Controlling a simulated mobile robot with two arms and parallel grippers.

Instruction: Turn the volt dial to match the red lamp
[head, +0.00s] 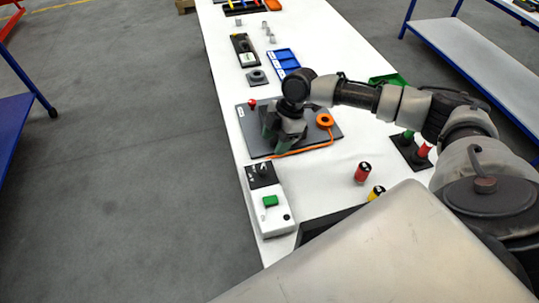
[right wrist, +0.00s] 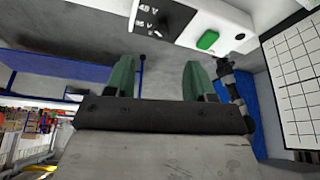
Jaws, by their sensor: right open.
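A white control box (head: 267,222) stands at the table's left edge in the head view. It has a black panel (head: 262,175) at its far end, a green button (head: 270,200) and a small black round part. The volt dial seems to be on the black panel, but its setting is too small to read. In the right wrist view the panel (right wrist: 150,16) and green button (right wrist: 208,40) show at the top. I cannot make out a lit red lamp. My right gripper (head: 276,140) is open and empty over the grey board, beyond the box; its green fingers (right wrist: 155,80) are apart. My left gripper is out of view.
The grey board (head: 255,132) carries a red knob (head: 252,104), an orange ring (head: 325,120) and an orange cable. A red cylinder (head: 362,173) and a yellow one (head: 376,192) stand to the right. White tabletop between is clear.

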